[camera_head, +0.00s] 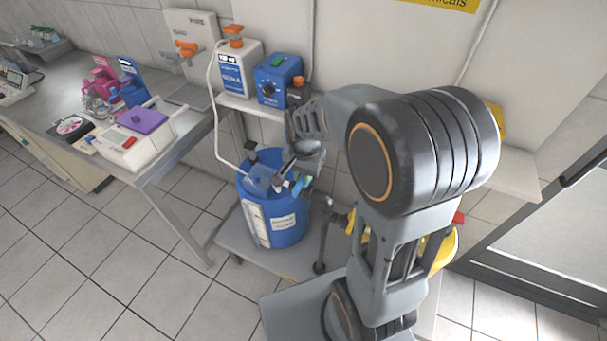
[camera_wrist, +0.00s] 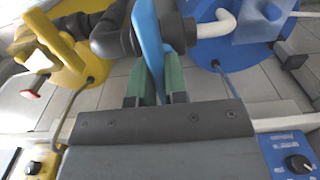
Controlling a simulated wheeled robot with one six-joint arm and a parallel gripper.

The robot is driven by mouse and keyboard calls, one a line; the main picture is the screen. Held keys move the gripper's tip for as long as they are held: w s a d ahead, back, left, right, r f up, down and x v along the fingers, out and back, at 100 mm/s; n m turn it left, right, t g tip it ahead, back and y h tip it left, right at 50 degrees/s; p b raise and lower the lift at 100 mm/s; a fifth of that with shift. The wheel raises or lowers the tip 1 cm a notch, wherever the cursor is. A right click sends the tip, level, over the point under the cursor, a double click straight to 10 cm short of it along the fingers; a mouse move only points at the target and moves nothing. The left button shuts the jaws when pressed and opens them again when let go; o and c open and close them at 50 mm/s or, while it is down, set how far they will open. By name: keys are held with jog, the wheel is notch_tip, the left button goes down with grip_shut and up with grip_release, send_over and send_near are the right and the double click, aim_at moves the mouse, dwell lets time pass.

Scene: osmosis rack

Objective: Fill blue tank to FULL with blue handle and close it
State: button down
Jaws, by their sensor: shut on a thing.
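The blue tank (camera_head: 288,218) stands on a low grey platform, with a pale gauge strip (camera_head: 257,224) on its front. I cannot read the level. Part of the tank's top shows in the wrist view (camera_wrist: 228,52). The blue handle (camera_wrist: 149,42) is a flat lever on a dark valve (camera_wrist: 178,32) with a white pipe leading towards the blue tank. My gripper (camera_wrist: 155,82) has its green fingers on both sides of the handle, shut on it. In the head view my arm hides most of the gripper and valve above the tank.
A yellow tank (camera_wrist: 72,62) stands on the other side of the valve in the wrist view. A blue control box with a knob (camera_head: 279,80) sits on the shelf above. A bench (camera_head: 180,139) with lab devices stands at left. Tiled floor is clear in front.

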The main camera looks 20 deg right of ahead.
aim_at(302, 175)
jog(key=shift+n, duration=0.3)
jog(key=n, duration=0.4)
jog(key=shift+a, duration=0.1)
jog(key=n, duration=0.9)
jog(key=shift+a, duration=0.15)
jog(key=shift+n, duration=2.1)
jog(key=c, duration=1.1)
grip_release()
jog(key=shift+c, duration=0.2)
jog(key=shift+r, duration=0.1)
notch_tip(302, 175, up, 14)
